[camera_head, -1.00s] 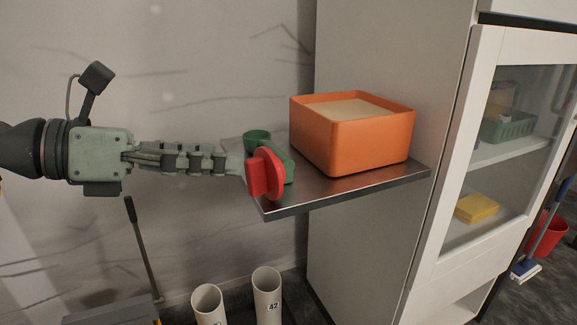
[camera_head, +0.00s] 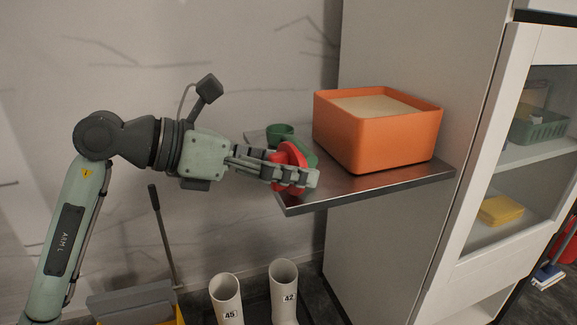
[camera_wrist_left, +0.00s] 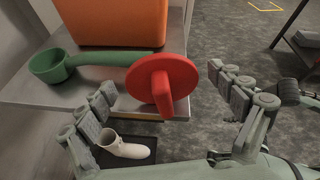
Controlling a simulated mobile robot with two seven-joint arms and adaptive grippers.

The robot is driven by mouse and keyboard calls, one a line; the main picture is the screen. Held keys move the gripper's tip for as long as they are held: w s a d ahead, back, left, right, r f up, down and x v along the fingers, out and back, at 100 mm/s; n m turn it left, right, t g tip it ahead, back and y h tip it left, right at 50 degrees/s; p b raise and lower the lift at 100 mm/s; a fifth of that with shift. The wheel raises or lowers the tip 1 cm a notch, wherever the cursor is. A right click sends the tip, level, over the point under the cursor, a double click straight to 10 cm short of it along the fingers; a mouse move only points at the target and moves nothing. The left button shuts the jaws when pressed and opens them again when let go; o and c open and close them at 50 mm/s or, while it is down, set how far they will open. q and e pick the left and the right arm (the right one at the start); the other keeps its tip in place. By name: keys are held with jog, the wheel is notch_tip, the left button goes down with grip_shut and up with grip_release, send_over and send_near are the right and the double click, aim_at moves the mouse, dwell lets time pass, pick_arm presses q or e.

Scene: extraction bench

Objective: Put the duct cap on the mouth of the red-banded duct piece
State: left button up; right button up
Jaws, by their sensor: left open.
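The red duct cap (camera_head: 293,151), a round disc with a raised bar grip, stands on edge at the front left of the metal shelf. It also shows in the left wrist view (camera_wrist_left: 161,84), its bar facing me. My left gripper (camera_head: 302,170) is open at the cap, with one finger on each side of it. In the left wrist view gaps show between the cap and both fingers (camera_wrist_left: 160,82). In the head view the fingers partly hide the cap. No red-banded duct piece is in view. My right gripper is not in view.
A green scoop (camera_head: 281,131) lies on the shelf (camera_head: 370,187) right behind the cap. An orange bin (camera_head: 375,138) with pale contents stands further back. White boots (camera_head: 285,290) stand below. A glass-door cabinet (camera_head: 480,190) is at right.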

pick_arm(q)
jog(key=c, duration=1.3)
